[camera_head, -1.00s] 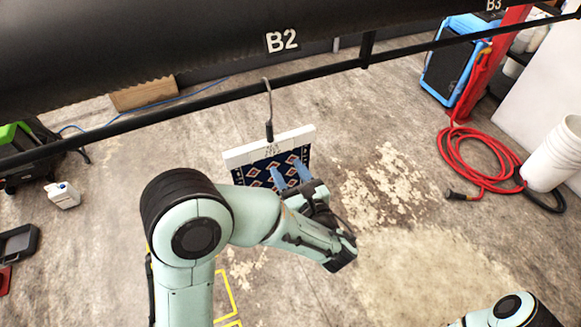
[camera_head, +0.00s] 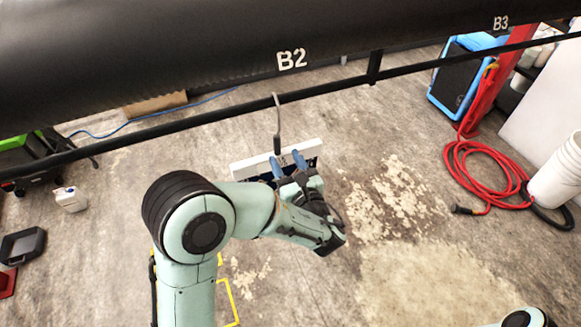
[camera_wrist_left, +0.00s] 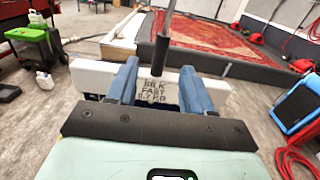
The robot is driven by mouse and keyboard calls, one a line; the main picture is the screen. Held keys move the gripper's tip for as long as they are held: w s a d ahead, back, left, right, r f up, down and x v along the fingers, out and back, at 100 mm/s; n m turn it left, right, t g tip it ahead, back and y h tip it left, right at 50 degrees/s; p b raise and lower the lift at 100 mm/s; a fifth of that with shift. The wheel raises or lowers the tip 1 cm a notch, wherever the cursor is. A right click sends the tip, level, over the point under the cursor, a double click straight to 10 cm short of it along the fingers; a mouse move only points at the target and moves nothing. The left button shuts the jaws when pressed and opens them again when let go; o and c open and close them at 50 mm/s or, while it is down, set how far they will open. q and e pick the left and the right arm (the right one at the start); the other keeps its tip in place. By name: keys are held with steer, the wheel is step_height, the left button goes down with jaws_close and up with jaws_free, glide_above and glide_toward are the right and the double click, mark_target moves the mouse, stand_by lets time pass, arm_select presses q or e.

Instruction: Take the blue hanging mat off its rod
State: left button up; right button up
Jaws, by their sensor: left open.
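The blue hanging mat (camera_head: 258,181) hangs by a grey hook (camera_head: 278,128) from the black rod (camera_head: 200,113). Its white top bar (camera_head: 241,171) also shows in the left wrist view (camera_wrist_left: 92,78), with a printed label reading SILK FAST. My left gripper (camera_head: 288,162) is open at this bar. In the wrist view its two blue fingers stand on either side of the label and the hook's dark lower end; whether they touch the bar cannot be told. My gripper and wrist hide most of the patterned mat. Only a bit of my right arm shows at the lower right; its gripper is out of view.
A large black roller (camera_head: 150,60) marked B2 runs above the rod. A red hose (camera_head: 480,175), white buckets (camera_head: 556,175) and a blue-framed box (camera_head: 458,78) stand at the right. A white jug (camera_head: 70,199) stands at the left. The floor below is mostly clear.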

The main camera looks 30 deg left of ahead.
mark_target(278, 135)
arm_select(q)
steer(key=shift+p+x, duration=0.5)
steer(key=shift+x, duration=2.8)
arm_select(e)
steer(key=shift+w+r, duration=0.55)
steer(key=shift+r, duration=0.2)
arm_select(q)
steer(key=shift+w, duration=0.1)
jaws_close()
steer(key=shift+r, duration=0.2)
arm_select(e)
steer(key=shift+w+r, duration=0.1)
arm_select(q)
steer(key=shift+r+p, duration=1.05)
steer(key=shift+r, duration=1.05)
arm_select(e)
steer(key=w+r, duration=0.2)
steer(key=shift+w+r, duration=0.3)
arm_select(q)
steer(key=shift+d, duration=0.1)
arm_select(e)
steer(key=shift+s+f, duration=0.1)
steer(key=shift+s, duration=0.05)
